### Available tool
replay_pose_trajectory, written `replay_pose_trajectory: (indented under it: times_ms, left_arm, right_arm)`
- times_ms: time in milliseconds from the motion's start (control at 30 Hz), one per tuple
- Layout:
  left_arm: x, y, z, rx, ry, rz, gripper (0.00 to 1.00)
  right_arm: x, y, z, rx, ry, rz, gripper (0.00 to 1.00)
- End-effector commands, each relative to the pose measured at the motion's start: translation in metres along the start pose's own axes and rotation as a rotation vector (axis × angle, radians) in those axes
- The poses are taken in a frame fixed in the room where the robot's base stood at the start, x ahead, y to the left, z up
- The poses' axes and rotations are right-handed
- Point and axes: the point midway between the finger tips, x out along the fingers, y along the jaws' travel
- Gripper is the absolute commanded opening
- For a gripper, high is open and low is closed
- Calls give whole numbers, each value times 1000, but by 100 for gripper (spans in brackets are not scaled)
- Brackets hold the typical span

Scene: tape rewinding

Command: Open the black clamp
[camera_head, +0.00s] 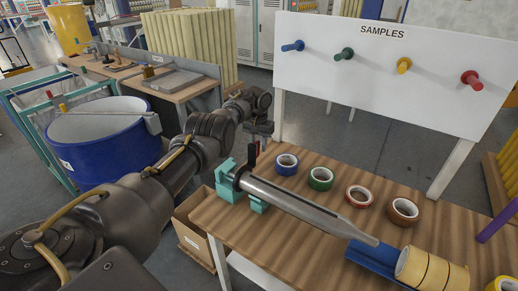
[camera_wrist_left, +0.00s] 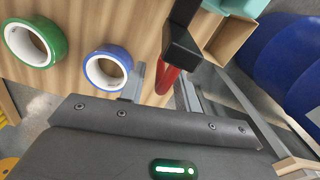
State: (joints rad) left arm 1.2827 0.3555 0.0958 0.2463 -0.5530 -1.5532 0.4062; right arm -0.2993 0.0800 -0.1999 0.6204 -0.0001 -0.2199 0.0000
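The black clamp (camera_head: 253,153) stands upright at the left end of the grey spindle (camera_head: 300,203), beside the teal holder (camera_head: 228,181). In the left wrist view the clamp shows as a black block (camera_wrist_left: 182,48) with a red end (camera_wrist_left: 167,79). My left gripper (camera_head: 259,133) is just behind and above the clamp in the head view. In the left wrist view, my left gripper (camera_wrist_left: 162,92) is open, with the red end between its two grey fingers. Whether a finger touches it I cannot tell. My right gripper is out of view.
Blue (camera_head: 287,164), green (camera_head: 321,178), red (camera_head: 359,195) and brown (camera_head: 402,210) tape rolls lie on the wooden table (camera_head: 300,262). A samples board (camera_head: 400,75) stands behind.

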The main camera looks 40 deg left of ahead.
Motion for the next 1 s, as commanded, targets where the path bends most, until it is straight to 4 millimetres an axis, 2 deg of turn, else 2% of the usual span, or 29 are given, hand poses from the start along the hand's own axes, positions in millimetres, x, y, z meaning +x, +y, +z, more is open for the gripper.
replay_pose_trajectory:
  times_ms: [33, 100, 400, 600, 1000]
  left_arm:
    - [-14, 0, -1, 0, 4, 2, 33]
    - [-28, 0, -1, 0, 3, 1, 33]
    - [-70, 0, 0, -1, -1, 1, 33]
    - [-78, 0, 0, -1, -1, 0, 33]
    - [-78, 0, 0, -1, -2, 0, 33]
  right_arm:
    - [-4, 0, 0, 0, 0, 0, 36]
    - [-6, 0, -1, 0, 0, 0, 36]
    - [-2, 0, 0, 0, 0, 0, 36]
    - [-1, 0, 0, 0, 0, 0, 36]
    - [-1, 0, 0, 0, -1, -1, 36]
